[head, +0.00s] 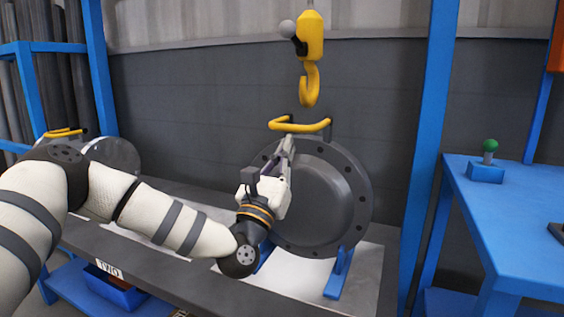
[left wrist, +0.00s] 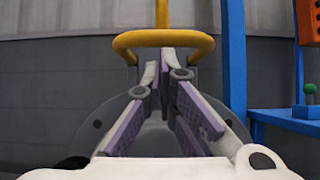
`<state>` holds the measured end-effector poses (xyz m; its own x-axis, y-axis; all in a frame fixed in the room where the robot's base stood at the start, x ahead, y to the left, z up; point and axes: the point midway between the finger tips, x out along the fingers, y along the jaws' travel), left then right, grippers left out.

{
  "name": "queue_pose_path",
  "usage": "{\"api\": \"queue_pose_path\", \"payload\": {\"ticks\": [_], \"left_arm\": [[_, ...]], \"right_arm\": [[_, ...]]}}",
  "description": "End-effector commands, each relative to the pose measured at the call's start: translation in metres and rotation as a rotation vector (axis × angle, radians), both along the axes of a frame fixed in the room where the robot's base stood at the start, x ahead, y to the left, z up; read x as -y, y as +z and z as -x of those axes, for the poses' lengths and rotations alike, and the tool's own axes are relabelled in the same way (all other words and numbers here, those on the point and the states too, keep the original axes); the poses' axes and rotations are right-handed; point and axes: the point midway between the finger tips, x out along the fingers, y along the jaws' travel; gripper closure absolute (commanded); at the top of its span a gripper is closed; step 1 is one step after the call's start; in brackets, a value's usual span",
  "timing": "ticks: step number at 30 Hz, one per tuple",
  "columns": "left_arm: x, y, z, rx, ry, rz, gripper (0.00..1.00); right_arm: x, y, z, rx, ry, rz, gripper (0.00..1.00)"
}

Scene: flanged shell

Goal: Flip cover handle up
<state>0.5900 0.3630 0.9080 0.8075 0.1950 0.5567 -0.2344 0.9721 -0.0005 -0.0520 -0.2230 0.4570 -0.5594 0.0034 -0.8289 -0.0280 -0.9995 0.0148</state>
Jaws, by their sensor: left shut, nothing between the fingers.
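The cover is a dark round flanged disc (head: 335,195) with bolt holes round its rim, standing upright in blue supports on the bench. Its yellow bar handle (head: 300,126) is at the top edge and seems to stick out toward me. In the left wrist view the handle (left wrist: 163,38) spans the picture just beyond the fingertips. My left gripper (head: 289,142) is in front of the cover's upper left part, its fingers pointing up at the handle. The fingers (left wrist: 165,62) are shut and empty, just under the bar; I cannot tell whether they touch it. My right gripper is out of view.
A yellow hook (head: 310,85) hangs above the handle. Another disc with a yellow handle (head: 62,133) is at the far left. Blue posts (head: 432,150) flank the bench (head: 365,268). A blue table (head: 525,225) with a green-knobbed control (head: 489,160) stands at right.

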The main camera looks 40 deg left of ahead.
Motion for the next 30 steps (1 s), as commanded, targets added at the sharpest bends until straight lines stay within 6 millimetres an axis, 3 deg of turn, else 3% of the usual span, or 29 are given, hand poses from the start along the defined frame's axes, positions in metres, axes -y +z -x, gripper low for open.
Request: {"api": "queue_pose_path", "payload": {"ticks": [11,30], "left_arm": [[0.0,0.002,0.001,-0.006,0.0,0.001,1.0],[0.001,0.024,0.005,-0.126,-0.001,0.032,1.0]], "right_arm": [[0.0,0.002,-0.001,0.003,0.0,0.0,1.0],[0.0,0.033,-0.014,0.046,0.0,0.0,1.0]]}}
